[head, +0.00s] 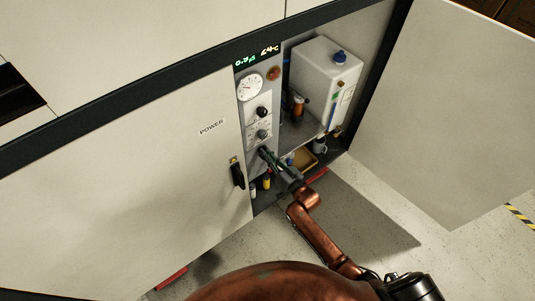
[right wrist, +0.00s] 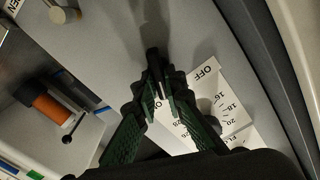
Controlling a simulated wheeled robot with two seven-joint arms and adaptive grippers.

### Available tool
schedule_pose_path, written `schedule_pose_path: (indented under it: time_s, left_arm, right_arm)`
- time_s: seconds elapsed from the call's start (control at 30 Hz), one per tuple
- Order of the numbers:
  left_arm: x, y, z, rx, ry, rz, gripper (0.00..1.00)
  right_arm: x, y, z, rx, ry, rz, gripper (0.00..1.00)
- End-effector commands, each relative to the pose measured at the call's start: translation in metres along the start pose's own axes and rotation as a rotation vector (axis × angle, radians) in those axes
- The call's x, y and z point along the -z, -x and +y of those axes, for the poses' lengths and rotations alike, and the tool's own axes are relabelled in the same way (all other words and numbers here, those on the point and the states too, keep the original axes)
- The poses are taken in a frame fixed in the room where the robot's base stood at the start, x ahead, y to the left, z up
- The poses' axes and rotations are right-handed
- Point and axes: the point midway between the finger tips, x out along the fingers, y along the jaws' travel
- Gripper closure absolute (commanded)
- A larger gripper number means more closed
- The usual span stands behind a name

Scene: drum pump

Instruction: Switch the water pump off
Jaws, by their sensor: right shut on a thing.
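The grey control panel (head: 256,125) of the pump cabinet carries a lit display, a round gauge and a column of knobs. My right gripper (head: 265,153) reaches its lower part from below right. In the right wrist view my right gripper's fingers (right wrist: 158,88) come together on a small dark switch knob (right wrist: 153,57), mostly hidden between the fingertips. A white label (right wrist: 208,73) with "OFF" and a number scale lies beside the fingers. I cannot read the knob's position. My left gripper is not in view.
An upper dark knob (head: 262,112) and a grey dial (head: 262,134) sit above my gripper. The white cabinet door (head: 440,110) stands open at right. A white tank (head: 325,80) fills the bay. A black handle (head: 237,175) is on the front marked POWER.

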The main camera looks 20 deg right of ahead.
Motion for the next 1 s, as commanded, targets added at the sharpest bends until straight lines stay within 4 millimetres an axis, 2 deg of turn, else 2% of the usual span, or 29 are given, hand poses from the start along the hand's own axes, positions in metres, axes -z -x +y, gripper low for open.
schedule_pose_path:
  time_s: [0.5, 1.0]
  left_arm:
    - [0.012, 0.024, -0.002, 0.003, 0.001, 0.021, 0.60]
    - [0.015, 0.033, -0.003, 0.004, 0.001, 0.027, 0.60]
  right_arm:
    - [0.001, 0.000, -0.003, -0.001, 0.440, -0.001, 1.00]
    - [-0.002, 0.000, -0.004, -0.001, 0.841, -0.001, 1.00]
